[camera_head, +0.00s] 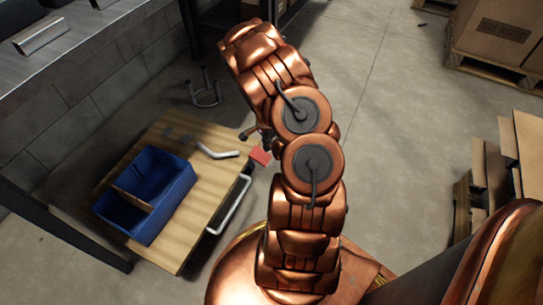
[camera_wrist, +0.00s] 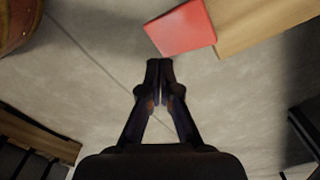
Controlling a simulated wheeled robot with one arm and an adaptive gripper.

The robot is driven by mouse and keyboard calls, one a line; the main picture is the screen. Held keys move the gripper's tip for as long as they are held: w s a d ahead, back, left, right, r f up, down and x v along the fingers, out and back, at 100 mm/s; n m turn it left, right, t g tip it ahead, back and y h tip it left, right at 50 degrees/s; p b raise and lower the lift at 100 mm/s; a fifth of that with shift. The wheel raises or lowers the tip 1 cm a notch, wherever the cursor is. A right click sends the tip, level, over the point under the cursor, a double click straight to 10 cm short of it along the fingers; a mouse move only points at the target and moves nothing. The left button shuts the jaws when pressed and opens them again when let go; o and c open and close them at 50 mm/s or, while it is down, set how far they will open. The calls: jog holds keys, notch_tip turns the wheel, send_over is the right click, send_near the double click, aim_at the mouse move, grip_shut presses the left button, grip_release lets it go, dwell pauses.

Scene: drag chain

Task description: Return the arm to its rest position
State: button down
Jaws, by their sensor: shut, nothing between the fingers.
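My copper-coloured arm (camera_head: 305,200) rises through the middle of the head view and bends up and to the left. My gripper shows in the wrist view (camera_wrist: 160,68) with its two dark fingertips together and nothing between them. It points down over bare floor. In the head view the fingers are mostly hidden behind the arm. A red block (camera_head: 260,155) sits at the right edge of the wooden table (camera_head: 185,235). The red block also shows in the wrist view (camera_wrist: 182,28), just beyond the fingertips; I cannot tell the height gap.
A blue bin (camera_head: 165,215) with a divider and a white bent piece (camera_head: 217,152) are on the table. Floor (camera_head: 385,130) between is clear.

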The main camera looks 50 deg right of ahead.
jog(key=shift+r, duration=0.6)
